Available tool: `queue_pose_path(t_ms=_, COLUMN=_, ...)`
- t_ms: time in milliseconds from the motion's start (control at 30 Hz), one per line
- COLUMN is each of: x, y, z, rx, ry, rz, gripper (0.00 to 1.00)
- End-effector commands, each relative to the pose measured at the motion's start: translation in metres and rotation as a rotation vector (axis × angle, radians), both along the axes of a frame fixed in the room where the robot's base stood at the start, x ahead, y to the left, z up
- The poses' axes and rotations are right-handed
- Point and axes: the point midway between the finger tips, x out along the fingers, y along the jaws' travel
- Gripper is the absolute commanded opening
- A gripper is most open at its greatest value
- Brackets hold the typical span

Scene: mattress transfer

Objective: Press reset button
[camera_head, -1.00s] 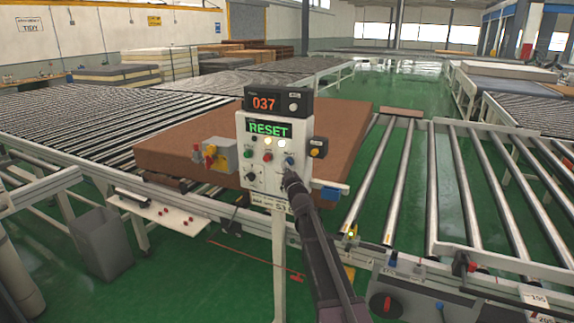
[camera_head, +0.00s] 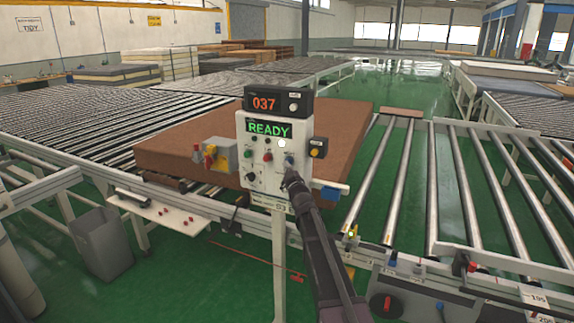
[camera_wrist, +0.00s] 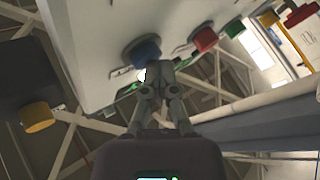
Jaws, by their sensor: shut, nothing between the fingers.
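The white control panel (camera_head: 262,187) stands on a post in the middle of the head view. Its green display (camera_head: 269,128) reads READY. The blue button (camera_head: 289,160) is at the panel's right, and it also shows in the wrist view (camera_wrist: 143,52). My gripper (camera_head: 290,174) is shut and empty, just below the blue button in the head view. In the wrist view my fingertips (camera_wrist: 160,74) are close to the blue button; I cannot tell if they touch it.
A red button (camera_head: 267,157) and a green button (camera_head: 248,154) sit left of the blue one. A yellow button (camera_head: 315,153) is on a side box. A counter (camera_head: 278,104) reading 037 tops the panel. A brown mattress (camera_head: 185,150) lies on rollers behind.

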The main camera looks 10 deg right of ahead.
Motion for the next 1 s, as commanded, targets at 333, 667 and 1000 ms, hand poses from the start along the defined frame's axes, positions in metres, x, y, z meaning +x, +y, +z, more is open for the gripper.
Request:
queue_pose_path(t_ms=333, x=0.003, y=-0.002, z=0.000, rx=0.001, ry=0.001, rz=-0.001, gripper=0.00)
queue_pose_path(t_ms=667, x=0.002, y=-0.002, z=0.000, rx=0.001, ry=0.001, rz=0.000, gripper=0.00)
queue_pose_path(t_ms=1000, x=-0.008, y=0.006, z=-0.001, rx=0.002, ry=0.001, rz=0.000, gripper=0.00)
